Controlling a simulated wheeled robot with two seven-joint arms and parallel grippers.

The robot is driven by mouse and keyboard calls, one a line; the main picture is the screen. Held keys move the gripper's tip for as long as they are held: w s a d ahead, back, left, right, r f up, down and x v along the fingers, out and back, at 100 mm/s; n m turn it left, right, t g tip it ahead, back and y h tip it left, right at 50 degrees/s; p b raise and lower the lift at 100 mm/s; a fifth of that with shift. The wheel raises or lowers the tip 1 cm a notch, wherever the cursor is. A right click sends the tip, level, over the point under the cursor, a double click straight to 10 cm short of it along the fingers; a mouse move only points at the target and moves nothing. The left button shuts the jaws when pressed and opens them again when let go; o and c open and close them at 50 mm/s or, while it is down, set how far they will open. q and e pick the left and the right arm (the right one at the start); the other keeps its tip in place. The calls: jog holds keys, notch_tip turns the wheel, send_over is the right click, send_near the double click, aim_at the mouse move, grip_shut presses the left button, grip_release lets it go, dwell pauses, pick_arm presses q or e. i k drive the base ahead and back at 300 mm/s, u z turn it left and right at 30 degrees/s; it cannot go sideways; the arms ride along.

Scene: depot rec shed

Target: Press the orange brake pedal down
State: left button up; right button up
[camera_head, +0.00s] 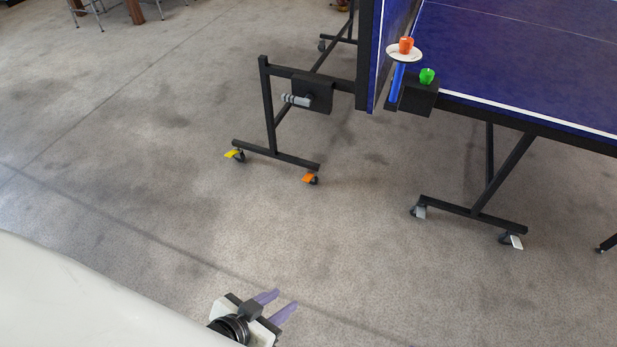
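The orange brake pedal (309,178) sits on a caster at the near end of the folding table's black foot bar. It is small in the picture, and I cannot tell whether it is up or down. My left gripper (280,303) is low in the picture over the bare floor, below and a little left of the pedal and well apart from it. Its two purple fingers are spread with nothing between them. My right gripper is not in view.
A yellow pedal (233,154) is on the same foot bar (276,155). Grey-white pedals (516,242) are on the right foot bar. The floor (190,215) between gripper and pedal is clear.

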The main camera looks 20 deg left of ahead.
aim_at(307, 176)
jog(key=u, duration=0.35)
jog(key=i, duration=2.2)
jog(key=z, duration=0.2)
